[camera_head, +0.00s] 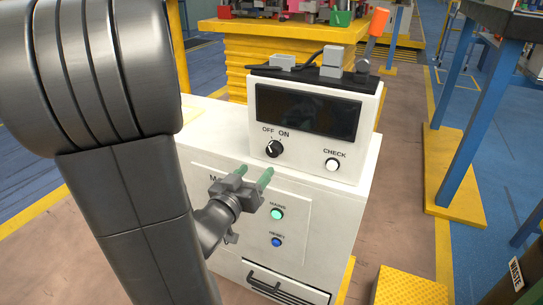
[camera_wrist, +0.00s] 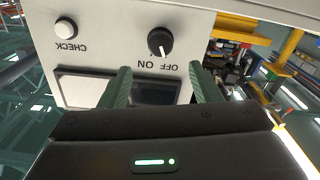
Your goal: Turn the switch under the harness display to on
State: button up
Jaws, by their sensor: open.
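The switch (camera_head: 274,148) is a round black knob on the white front of the harness display box, under the dark screen (camera_head: 308,111), with OFF and ON printed above it. In the wrist view, upside down, the knob (camera_wrist: 160,41) has a white mark that seems to point toward OFF. My gripper (camera_head: 253,174) is open and empty, its two green fingers in front of and below the knob. In the wrist view my gripper (camera_wrist: 160,75) has the knob lined up between its fingertips and beyond them, apparently not touching.
A white CHECK button (camera_head: 332,164) sits right of the knob. The cabinet (camera_head: 340,220) below carries a green button (camera_head: 277,214), a blue button (camera_head: 276,242) and a dark handle (camera_head: 285,290). An orange-handled tool (camera_head: 377,24) stands behind the box. Blue posts (camera_head: 480,100) stand at right.

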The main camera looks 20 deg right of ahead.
aim_at(271, 153)
jog(key=x, duration=0.9)
jog(key=shift+w+d+b, duration=0.25)
jog(key=shift+b, duration=0.15)
jog(key=shift+c, duration=0.5)
jog(key=c, duration=0.9)
